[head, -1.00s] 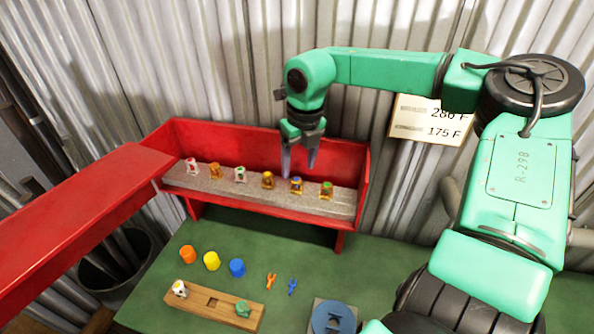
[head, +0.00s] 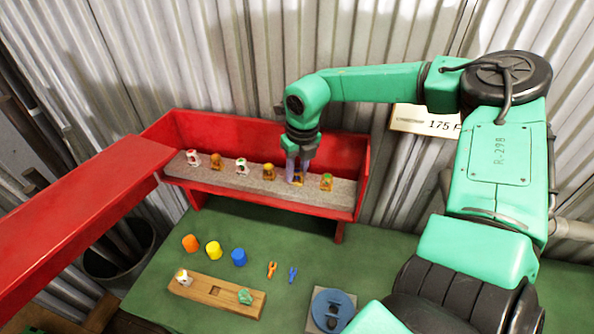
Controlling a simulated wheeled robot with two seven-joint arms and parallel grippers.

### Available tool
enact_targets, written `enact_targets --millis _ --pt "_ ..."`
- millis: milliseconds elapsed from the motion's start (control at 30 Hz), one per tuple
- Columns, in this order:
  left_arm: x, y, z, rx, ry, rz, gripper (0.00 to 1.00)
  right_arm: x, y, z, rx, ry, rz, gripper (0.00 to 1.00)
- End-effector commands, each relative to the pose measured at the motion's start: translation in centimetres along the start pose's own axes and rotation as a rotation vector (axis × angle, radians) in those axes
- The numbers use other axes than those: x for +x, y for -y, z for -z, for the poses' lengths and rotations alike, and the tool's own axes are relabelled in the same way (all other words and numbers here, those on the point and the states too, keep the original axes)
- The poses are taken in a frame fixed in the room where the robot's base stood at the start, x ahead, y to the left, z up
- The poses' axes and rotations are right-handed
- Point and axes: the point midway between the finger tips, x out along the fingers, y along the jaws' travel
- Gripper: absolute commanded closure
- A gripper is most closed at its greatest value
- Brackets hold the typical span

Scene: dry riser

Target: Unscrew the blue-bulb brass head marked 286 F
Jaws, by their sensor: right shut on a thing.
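Several small sprinkler heads stand upright in a row on a grey strip in the red open box. My right gripper (head: 297,172) reaches down from above and is shut on the brass head (head: 298,180), second from the right in the row. The fingers hide most of this head. In the earlier frame its bulb looked blue. It still stands at its place on the strip. A brass head with a green bulb (head: 326,182) stands just to its right, and another brass head (head: 268,172) to its left. My left gripper is not in view.
On the green table lie orange, yellow and blue caps (head: 239,257), a wooden block (head: 215,291), two small clips (head: 271,269) and a round blue fixture (head: 333,310). A sign (head: 424,120) hangs behind my arm.

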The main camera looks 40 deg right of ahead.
Motion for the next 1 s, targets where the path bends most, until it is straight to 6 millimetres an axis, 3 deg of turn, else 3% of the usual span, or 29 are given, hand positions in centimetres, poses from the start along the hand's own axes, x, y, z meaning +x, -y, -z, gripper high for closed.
enact_targets --millis 300,633,900,1000 --pt "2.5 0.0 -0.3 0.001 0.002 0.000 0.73 0.4 0.0 0.2 -0.458 -0.007 -0.071 1.00" --pt "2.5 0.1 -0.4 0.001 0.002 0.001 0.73 0.3 0.0 0.3 -0.521 -0.011 -0.080 1.00" --pt "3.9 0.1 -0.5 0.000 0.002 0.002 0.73 0.4 0.0 0.4 -0.954 -0.013 -0.150 1.00" --pt "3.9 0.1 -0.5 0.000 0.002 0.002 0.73 0.2 -0.1 0.4 -0.991 -0.014 -0.155 1.00"
